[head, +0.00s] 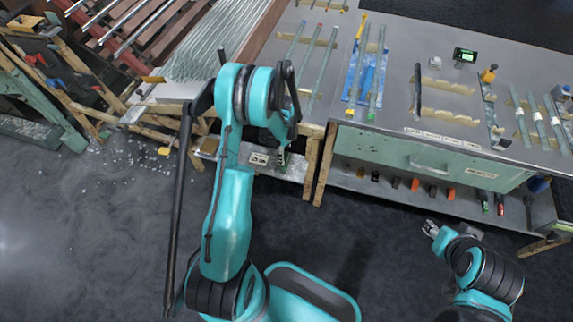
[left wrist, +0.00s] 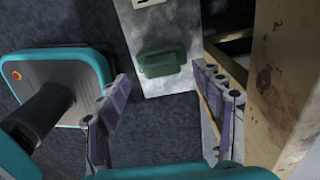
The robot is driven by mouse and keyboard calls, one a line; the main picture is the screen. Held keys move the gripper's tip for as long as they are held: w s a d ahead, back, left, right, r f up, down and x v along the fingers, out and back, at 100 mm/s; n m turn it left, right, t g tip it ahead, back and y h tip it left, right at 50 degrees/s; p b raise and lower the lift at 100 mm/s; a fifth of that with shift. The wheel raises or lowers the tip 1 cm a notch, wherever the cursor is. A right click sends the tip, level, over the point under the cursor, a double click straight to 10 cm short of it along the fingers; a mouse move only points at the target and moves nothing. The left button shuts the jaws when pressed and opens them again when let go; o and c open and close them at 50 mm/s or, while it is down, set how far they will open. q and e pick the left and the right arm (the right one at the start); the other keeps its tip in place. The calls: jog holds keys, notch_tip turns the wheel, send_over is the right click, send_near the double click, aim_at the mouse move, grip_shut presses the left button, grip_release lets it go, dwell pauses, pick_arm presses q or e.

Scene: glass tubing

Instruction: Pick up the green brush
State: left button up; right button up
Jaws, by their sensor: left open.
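A green block-like thing, which looks like the green brush (left wrist: 162,62), lies on a grey shelf board (left wrist: 185,25) in the left wrist view. My left gripper (left wrist: 160,78) is open, its two fingers spread to either side of the brush's line. The gap between them shows dark floor, and I see no contact with the brush. In the head view my left gripper (head: 283,153) points down over the low shelf at the bench's left end, and my arm hides much of that spot. My right gripper (head: 432,229) hangs above the floor at the lower right, too small to judge its jaws.
A wooden post (left wrist: 270,75) stands close to the right of my left fingers. The workbench (head: 400,110) carries glass tubes and a blue mat (head: 365,80). Its lower shelf (head: 395,190) holds several tools. Dark floor (head: 110,230) is open at left, with glass bits near the rack.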

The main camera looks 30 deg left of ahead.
aim_at(285, 157)
pick_arm(q)
notch_tip(285, 157, down, 4)
jog(key=shift+w+f+b, duration=0.15)
jog(key=shift+f+b, duration=0.05)
jog(key=shift+b, duration=0.75)
jog(key=shift+d+r, duration=0.1)
jog(key=shift+r, duration=0.05)
jog(key=shift+c, duration=0.6)
jog(key=c, duration=1.2)
jog(key=shift+o, duration=0.2)
jog(key=shift+r+p, duration=0.35)
jog(key=shift+r, duration=0.15)
jog(key=r, duration=0.1)
jog(key=r+p, duration=0.2)
jog(key=r, duration=0.1)
jog(key=shift+d, duration=0.35)
jog(key=w+d+r+p, duration=0.2)
jog(key=d+r, duration=0.4)
jog(key=d, duration=0.4)
jog(key=shift+w+d+p, duration=0.25)
jog(key=shift+d+p, duration=0.05)
jog(key=shift+p, duration=0.6)
